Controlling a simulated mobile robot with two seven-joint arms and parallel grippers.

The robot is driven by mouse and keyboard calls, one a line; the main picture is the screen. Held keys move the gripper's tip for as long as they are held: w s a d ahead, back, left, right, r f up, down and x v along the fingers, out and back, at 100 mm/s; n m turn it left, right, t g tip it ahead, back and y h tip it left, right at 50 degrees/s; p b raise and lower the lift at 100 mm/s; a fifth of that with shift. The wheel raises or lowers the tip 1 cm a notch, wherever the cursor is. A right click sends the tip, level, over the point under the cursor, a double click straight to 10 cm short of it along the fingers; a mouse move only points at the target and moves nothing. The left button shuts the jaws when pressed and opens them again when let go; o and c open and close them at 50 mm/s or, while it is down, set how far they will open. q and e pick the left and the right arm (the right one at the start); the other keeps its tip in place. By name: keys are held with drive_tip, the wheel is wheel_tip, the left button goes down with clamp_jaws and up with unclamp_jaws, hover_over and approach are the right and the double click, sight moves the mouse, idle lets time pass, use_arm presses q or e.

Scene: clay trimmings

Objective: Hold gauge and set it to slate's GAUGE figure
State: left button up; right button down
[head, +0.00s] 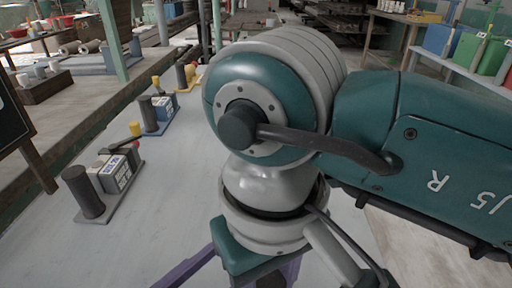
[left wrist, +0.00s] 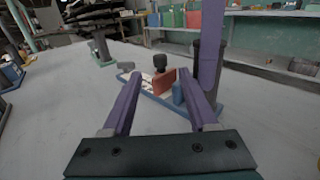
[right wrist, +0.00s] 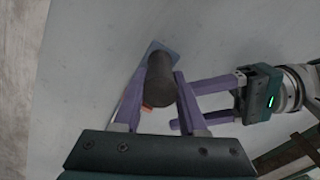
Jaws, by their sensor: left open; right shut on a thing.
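The gauge in hand shows in the left wrist view, with a blue base (left wrist: 172,106), a red block (left wrist: 164,82), a blue block (left wrist: 178,93), a dark knob (left wrist: 160,62) and a dark upright post (left wrist: 222,75). My right gripper (right wrist: 160,78) is shut on that dark post (right wrist: 160,82). My left gripper (left wrist: 160,78) is open, its fingers spread on the near side of the red block, apart from it as far as I can tell. The slate (head: 12,115) is cut off at the head view's left edge; its figures are unreadable. My right arm hides this gauge in the head view.
Several similar devices with dark posts stand along the table's left side, at the front (head: 105,180), middle (head: 157,112) and back (head: 186,76). Shelves with coloured bins (head: 466,45) stand at the right. The grey tabletop (head: 165,225) between is clear.

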use_arm(q)
drive_tip(key=x, duration=0.6)
drive_tip(key=shift+s, duration=0.1)
clamp_jaws()
idle(0.3)
idle(0.9)
